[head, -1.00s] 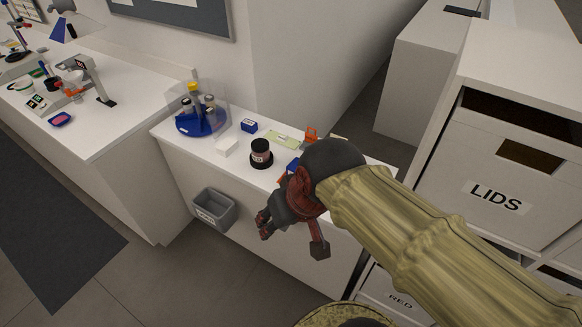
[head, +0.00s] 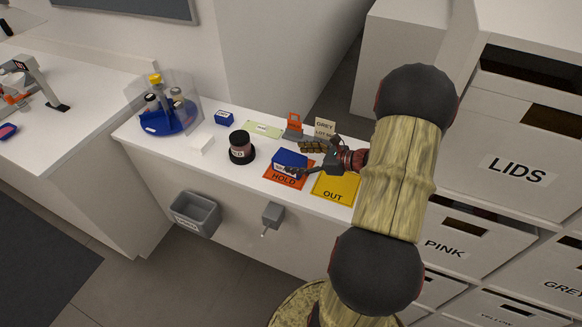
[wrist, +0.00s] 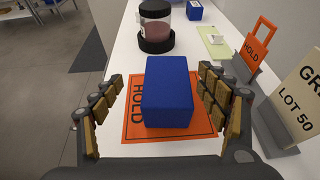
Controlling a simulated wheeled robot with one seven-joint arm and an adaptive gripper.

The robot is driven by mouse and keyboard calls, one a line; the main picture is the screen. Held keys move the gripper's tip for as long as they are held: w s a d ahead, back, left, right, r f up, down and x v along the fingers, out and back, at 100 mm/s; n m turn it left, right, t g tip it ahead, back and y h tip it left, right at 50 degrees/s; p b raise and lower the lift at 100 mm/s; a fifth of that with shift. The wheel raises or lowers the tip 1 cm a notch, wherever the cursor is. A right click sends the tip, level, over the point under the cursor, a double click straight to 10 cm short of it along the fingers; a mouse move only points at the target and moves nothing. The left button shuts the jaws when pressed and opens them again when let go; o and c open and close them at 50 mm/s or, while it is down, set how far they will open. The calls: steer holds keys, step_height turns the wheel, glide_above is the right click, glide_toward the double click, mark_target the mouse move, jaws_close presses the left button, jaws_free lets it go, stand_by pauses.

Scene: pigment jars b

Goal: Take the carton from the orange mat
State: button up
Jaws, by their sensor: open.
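The carton is a blue box (head: 290,158) on the orange mat (head: 284,179), which is marked HOLD. In the wrist view the carton (wrist: 168,92) stands in the middle of the orange mat (wrist: 134,122). My gripper (head: 312,158) is at the mat from the right side in the head view. In the wrist view its padded fingers (wrist: 160,95) are open, one on each side of the carton, with a visible gap on the left and a narrower one on the right.
A yellow mat (head: 333,190) marked OUT lies right of the orange mat. A dark-lidded jar (head: 242,148) stands to the left. An orange HOLD tag (wrist: 257,43) and a GREY LOT 50 sign (wrist: 300,95) stand close to the right finger.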

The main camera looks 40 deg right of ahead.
mark_target(283, 159)
steer(key=shift+s+d+f+m, duration=0.15)
steer(key=shift+d+f, duration=0.1)
steer(key=shift+f, duration=0.3)
steer(key=shift+s+d+f+m, duration=0.1)
steer(key=shift+d+f+m, duration=0.1)
steer(key=shift+f, duration=0.35)
steer(key=shift+r+b+x, duration=0.15)
steer(key=shift+b+x, duration=0.65)
steer(key=shift+x, duration=1.15)
steer(key=shift+r+b+x, duration=0.15)
steer(key=shift+b+x, duration=0.65)
steer(key=shift+x, duration=1.15)
steer(key=shift+w+d, duration=0.15)
steer(key=shift+w, duration=0.05)
steer(key=c, duration=0.3)
steer(key=c, duration=1)
